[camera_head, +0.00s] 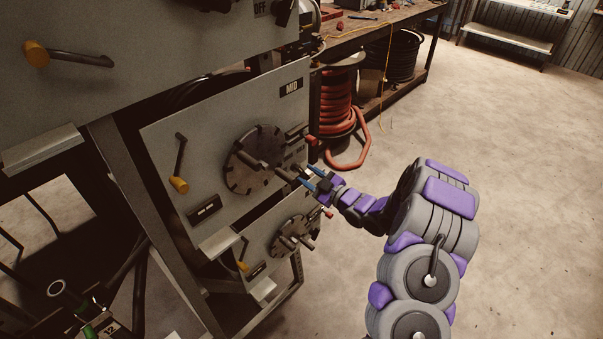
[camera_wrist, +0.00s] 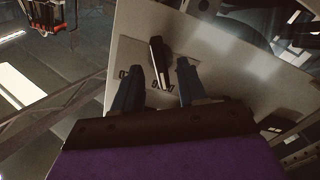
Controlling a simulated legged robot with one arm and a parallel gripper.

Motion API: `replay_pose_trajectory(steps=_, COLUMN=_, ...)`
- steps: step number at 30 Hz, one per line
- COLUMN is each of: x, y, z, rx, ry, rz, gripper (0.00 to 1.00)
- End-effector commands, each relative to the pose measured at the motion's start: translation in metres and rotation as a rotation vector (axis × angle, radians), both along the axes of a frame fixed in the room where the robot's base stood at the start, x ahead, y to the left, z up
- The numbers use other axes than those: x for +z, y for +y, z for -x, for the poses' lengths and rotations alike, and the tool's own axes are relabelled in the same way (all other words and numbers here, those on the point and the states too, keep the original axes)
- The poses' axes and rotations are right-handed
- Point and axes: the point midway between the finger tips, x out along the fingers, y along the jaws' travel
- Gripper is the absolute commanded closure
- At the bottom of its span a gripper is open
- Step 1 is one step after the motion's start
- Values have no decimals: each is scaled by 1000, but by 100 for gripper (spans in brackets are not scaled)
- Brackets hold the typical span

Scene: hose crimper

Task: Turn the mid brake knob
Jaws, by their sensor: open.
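The panel labelled MID (camera_head: 215,115) is a grey plate with a dark round disc (camera_head: 250,160) that carries protruding handles. My gripper (camera_head: 306,178) is at the panel's right side, just right of the disc, with its two blue fingers apart. In the wrist view, a dark elongated knob (camera_wrist: 160,52) with a pale edge stands out from the grey panel. It lies between and slightly beyond my open fingers (camera_wrist: 157,66), with a gap on both sides. In the head view, the knob at my fingertips is small and partly hidden, so I cannot tell its angle.
A lever with a yellow end (camera_head: 179,185) is on the MID panel's left. A similar panel with a smaller disc (camera_head: 293,232) is below, and another panel (camera_head: 120,25) is above. An orange hose coil (camera_head: 337,105) stands behind. The floor at right is clear.

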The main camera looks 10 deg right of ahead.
Motion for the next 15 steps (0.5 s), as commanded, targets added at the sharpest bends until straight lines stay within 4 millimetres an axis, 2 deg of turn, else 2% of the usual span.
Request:
replay_pose_trajectory(steps=6, x=-2, y=16, z=-20, rx=1, ry=3, rz=1, gripper=58)
replay_pose_trajectory(steps=15, x=0, y=21, z=-29, rx=-1, ry=3, rz=-1, gripper=58)
